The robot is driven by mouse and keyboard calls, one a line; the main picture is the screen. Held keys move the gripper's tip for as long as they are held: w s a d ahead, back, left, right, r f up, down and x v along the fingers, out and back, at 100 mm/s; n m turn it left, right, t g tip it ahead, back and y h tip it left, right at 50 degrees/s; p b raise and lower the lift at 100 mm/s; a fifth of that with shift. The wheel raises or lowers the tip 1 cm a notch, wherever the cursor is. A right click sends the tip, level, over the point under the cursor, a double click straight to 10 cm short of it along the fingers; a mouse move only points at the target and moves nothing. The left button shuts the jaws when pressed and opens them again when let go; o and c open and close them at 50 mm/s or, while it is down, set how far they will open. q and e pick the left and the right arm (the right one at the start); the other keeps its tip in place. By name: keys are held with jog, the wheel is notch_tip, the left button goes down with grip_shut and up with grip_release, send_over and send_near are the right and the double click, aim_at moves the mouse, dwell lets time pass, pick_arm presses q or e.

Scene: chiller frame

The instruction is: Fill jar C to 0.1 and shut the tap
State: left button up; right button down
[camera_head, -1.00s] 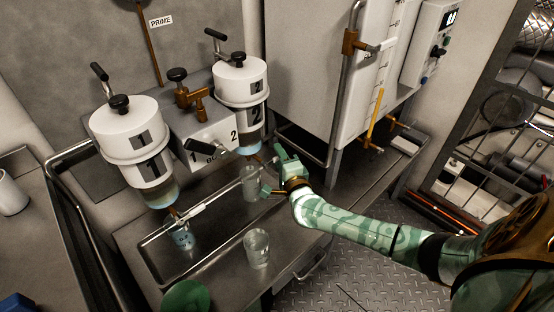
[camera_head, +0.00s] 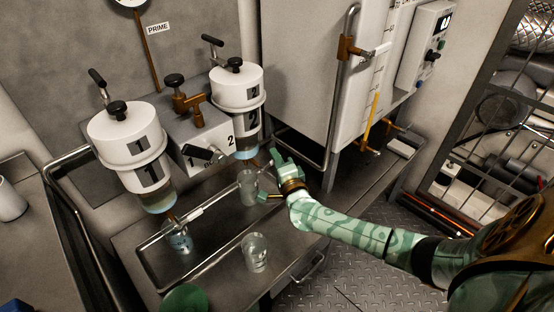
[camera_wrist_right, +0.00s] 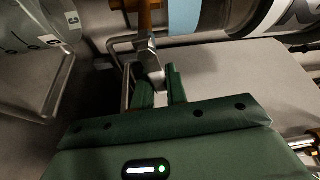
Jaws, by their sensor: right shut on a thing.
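My right gripper (camera_head: 268,175) is at the tap below the canister marked 2 (camera_head: 237,88). In the wrist view its green fingers (camera_wrist_right: 160,84) are shut on the tap's flat grey lever (camera_wrist_right: 151,62), which hangs from a brass fitting (camera_wrist_right: 146,18). A clear jar (camera_head: 249,187) stands under this tap, beside the gripper. In the wrist view a clear jar (camera_wrist_right: 30,45) with a C label and a scale is at upper left; it appears to be this one. Its water level is not clear.
Another jar (camera_head: 179,240) with bluish water stands under the canister marked 1 (camera_head: 131,150). A third clear jar (camera_head: 255,253) stands at the front of the bench. A metal tray (camera_head: 153,279) lies beneath the taps. A white tank (camera_head: 318,75) stands behind my right arm.

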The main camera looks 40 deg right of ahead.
jog(key=shift+a+r+n+t, duration=0.1)
jog(key=shift+r+n+t, duration=0.2)
jog(key=shift+n, duration=0.4)
jog(key=shift+a+r+n+t+p, duration=0.1)
jog(key=shift+r+n+t+p, duration=0.25)
jog(key=shift+n, duration=0.55)
pick_arm(q)
jog(key=shift+d+r, duration=0.25)
jog(key=shift+d, duration=0.45)
pick_arm(e)
jog(key=shift+s+a+r+n, duration=0.1)
jog(key=shift+n, duration=0.4)
pick_arm(q)
jog(key=shift+a, duration=0.1)
pick_arm(e)
jog(key=shift+t+y, duration=0.25)
jog(key=shift+y, duration=0.05)
jog(key=c, duration=1.4)
grip_release()
